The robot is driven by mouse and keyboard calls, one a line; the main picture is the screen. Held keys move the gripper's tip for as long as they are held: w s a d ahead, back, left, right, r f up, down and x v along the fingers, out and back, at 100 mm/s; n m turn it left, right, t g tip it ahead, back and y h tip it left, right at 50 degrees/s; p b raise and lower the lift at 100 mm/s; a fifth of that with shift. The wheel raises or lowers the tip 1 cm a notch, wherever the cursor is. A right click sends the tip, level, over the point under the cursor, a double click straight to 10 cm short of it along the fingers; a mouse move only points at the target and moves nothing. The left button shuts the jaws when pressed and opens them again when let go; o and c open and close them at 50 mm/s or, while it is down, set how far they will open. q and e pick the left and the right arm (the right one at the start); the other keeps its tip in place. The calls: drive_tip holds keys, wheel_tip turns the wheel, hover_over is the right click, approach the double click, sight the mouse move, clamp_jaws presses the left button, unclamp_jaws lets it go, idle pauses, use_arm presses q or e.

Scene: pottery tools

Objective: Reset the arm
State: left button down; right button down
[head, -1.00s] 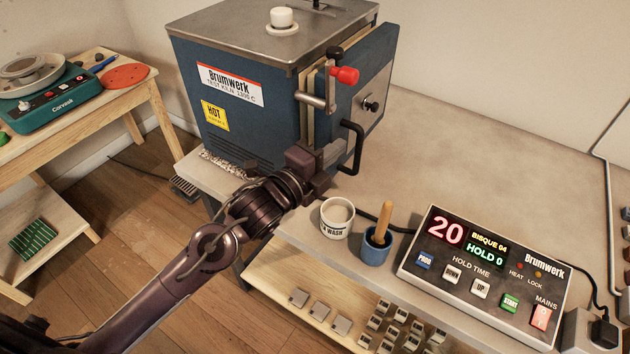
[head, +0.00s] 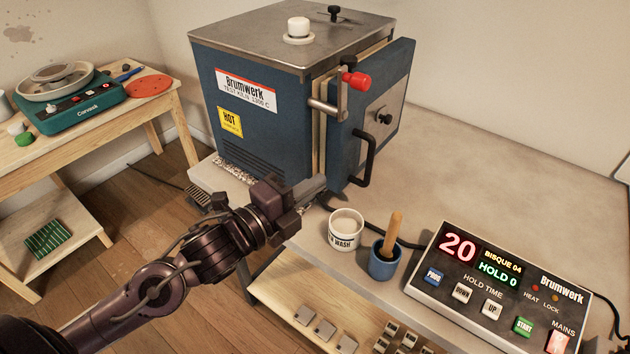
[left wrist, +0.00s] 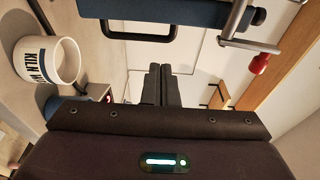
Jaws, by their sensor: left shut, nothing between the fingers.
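My left gripper (head: 316,188) is shut and empty. In the head view it is in front of the kiln door, near the black door handle (head: 364,157), with a white wash cup (head: 345,229) just to its right and below. In the left wrist view its two fingers (left wrist: 160,84) lie together with nothing between them. The blue kiln (head: 255,110) stands on the bench behind the gripper. Its door (head: 398,92) sits at the kiln's right side with a thin gap along the edge. The red-knobbed latch (head: 355,80) is on it. My right gripper is not in view.
A blue pot (head: 384,266) with a wooden-handled tool stands beside the cup. A controller box (head: 500,285) reading 20 lies at right. Small blocks lie on the shelf below. The bench behind is clear.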

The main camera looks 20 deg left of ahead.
use_arm(q)
drive_tip(key=s+a+f+n+g+y, duration=0.2)
drive_tip(key=f+n+y, duration=0.2)
drive_tip(key=f+n, duration=0.2)
drive_tip(key=s+a+f+n+g+y, duration=0.1)
drive_tip(key=a+f+n+g+y, duration=0.15)
drive_tip(key=f+n, duration=0.35)
drive_tip(key=s+f+n+g+y, duration=0.2)
drive_tip(key=s+f+n+g, duration=0.65)
drive_tip(key=s, duration=0.25)
drive_tip(key=s+f, duration=0.3)
drive_tip(key=f, duration=2.7)
drive_tip(key=s+a+f+g, duration=0.2)
drive_tip(key=s+a+f, duration=0.1)
drive_tip(key=s+f, duration=1.4)
drive_tip(key=shift+s+f+n, duration=0.15)
drive_tip(key=shift+s+n, duration=0.2)
drive_tip(key=shift+s, duration=0.7)
